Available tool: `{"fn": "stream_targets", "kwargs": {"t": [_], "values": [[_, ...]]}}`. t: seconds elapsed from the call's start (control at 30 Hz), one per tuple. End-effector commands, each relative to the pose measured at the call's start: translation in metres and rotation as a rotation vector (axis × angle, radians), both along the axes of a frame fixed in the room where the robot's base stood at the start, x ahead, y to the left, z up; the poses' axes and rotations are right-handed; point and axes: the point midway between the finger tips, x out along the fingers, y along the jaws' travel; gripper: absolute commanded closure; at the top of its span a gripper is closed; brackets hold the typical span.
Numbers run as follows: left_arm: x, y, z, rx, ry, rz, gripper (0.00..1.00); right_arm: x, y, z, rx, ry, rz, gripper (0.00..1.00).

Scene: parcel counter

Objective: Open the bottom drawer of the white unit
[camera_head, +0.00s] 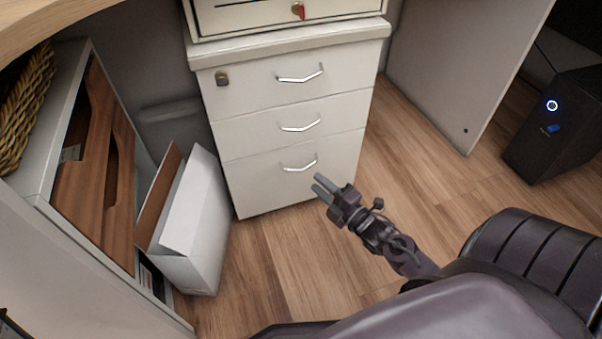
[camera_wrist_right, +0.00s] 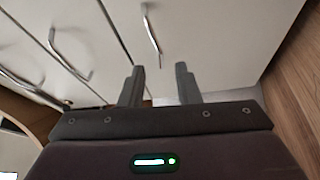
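The white unit (camera_head: 233,134) has three drawers, each with a silver bar handle, and all look closed. The bottom drawer (camera_head: 258,187) is the tallest, just above the floor. Its handle (camera_head: 300,168) also shows in the right wrist view (camera_wrist_right: 151,34), ahead of the fingers. My right gripper (camera_head: 324,187) is open and empty, just below and to the right of that handle in the head view. In the right wrist view its two fingers (camera_wrist_right: 160,85) stand apart, with the handle beyond their tips and not between them. My left gripper is not in view.
A white open carton (camera_head: 197,225) stands on the floor left of the unit. A shelf with brown wooden fronts (camera_head: 95,165) is at the left. A black computer tower (camera_head: 556,128) stands at the right. The wooden floor (camera_head: 300,245) before the unit is clear.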

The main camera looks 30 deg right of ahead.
Motion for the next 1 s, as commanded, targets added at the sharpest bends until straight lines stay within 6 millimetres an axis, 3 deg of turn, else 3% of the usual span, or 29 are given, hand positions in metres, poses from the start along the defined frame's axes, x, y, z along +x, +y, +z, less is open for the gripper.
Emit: {"fn": "stream_targets", "kwargs": {"t": [0.5,0.87,1.0], "values": [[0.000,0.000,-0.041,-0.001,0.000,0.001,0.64,0.069,0.011,0.001,0.002,-0.004,0.001,0.70],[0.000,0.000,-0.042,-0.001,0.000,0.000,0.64,0.076,0.012,0.004,0.001,-0.001,0.000,0.70],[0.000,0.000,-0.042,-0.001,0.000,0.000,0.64,0.076,0.012,0.004,0.001,-0.001,0.000,0.86]]}}
